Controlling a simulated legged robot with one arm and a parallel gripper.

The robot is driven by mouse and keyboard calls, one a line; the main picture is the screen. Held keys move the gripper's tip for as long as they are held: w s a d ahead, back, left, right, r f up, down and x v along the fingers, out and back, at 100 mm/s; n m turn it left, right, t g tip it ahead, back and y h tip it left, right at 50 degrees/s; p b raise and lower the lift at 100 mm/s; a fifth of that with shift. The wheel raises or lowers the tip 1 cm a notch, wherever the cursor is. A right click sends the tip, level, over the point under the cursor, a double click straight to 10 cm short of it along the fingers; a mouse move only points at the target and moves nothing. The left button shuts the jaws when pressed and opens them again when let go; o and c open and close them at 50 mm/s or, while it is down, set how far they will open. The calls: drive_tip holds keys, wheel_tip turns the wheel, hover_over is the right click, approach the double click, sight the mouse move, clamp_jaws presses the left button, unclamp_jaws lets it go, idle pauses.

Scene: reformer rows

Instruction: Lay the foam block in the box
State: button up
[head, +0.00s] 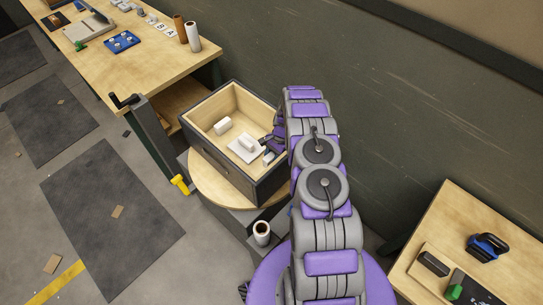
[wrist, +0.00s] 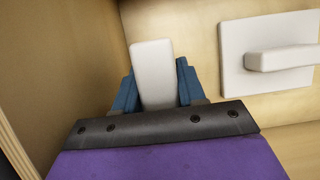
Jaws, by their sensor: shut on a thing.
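The box (head: 225,172) is open-topped, with pale wood inside and dark outer walls. It stands on a round wooden top. My gripper (head: 268,151) reaches down inside it at the right. In the wrist view, its blue fingers are shut on a white block (wrist: 152,68), which looks like the foam block. The block sticks out beyond the fingertips, close to the box's inner wall (wrist: 60,60). The fingers hide its lower part, and I cannot tell whether it touches the box floor. In the head view only a small part of it shows by the fingers.
A white plate with a raised bar (head: 247,146) lies in the box beside my gripper. Another white block (head: 222,126) lies at the left inside. A cup (head: 262,232) stands below the box. Workbenches (head: 150,60) stand at far left and lower right.

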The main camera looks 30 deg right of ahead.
drive_tip(key=shift+x, duration=1)
drive_tip(key=shift+w+d+f+b, duration=0.15)
drive_tip(key=shift+f+b, duration=0.15)
drive_tip(key=shift+f, duration=0.45)
drive_tip(key=shift+d+f+b, duration=0.1)
drive_tip(key=shift+f+b, duration=0.15)
drive_tip(key=shift+f, duration=0.5)
drive_tip(key=shift+a+f, duration=0.1)
drive_tip(key=shift+f, duration=0.25)
drive_tip(key=shift+a, duration=0.1)
drive_tip(key=o, duration=1.1)
drive_tip(key=p+v, duration=0.2)
drive_tip(key=v, duration=1.5)
drive_tip(key=shift+r, duration=0.15)
